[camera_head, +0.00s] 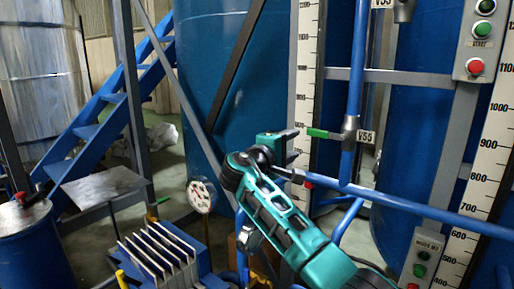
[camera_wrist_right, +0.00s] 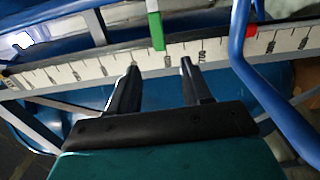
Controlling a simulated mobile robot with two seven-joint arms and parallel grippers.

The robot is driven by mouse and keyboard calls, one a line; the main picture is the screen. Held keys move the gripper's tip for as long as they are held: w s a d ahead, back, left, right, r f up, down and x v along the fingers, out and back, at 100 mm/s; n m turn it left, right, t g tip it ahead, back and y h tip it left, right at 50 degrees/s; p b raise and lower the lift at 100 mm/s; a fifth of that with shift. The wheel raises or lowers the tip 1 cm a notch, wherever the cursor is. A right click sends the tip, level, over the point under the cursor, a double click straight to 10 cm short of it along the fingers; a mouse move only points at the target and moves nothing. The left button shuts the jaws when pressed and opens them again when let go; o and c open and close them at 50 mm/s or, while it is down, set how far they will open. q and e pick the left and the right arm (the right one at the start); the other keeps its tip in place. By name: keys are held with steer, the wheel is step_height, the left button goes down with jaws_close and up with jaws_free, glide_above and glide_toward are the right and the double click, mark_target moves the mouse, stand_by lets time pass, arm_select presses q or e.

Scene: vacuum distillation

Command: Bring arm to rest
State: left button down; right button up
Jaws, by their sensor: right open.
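My right arm, teal and black, reaches up from the bottom of the head view. Its right gripper (camera_head: 294,154) is open beside the blue pipe, with nothing between the fingers. In the right wrist view the two dark fingers (camera_wrist_right: 158,78) stand apart and empty. My left gripper is not in view.
Blue pipes (camera_head: 420,208) and a white scale (camera_head: 304,80) stand close to the gripper. A large blue tank (camera_head: 215,70) is behind. A gauge (camera_head: 201,196) and a finned blue unit (camera_head: 160,250) are left of the arm. A control box (camera_head: 422,258) is lower right.

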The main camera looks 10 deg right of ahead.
steer(key=s+a+f+y, duration=0.1)
steer(key=s+f+y, duration=0.2)
steer(key=f, duration=0.7)
steer(key=s+a+f+y, duration=0.1)
steer(key=s+f+y, duration=0.25)
steer(key=f, duration=0.75)
steer(key=s+a+f+y, duration=0.1)
steer(key=s+f+y, duration=0.2)
steer(key=f, duration=0.7)
steer(key=s+a+f+m+g+y, duration=0.1)
steer(key=s+f+y, duration=0.1)
steer(key=s+f, duration=0.4)
steer(key=s+a+f+m+y, duration=0.1)
steer(key=s+f+y, duration=0.25)
steer(key=s, duration=0.55)
steer(key=s+d+m, duration=0.1)
steer(key=s+m, duration=0.2)
steer(key=s, duration=0.9)
steer(key=shift+m+y, duration=0.4)
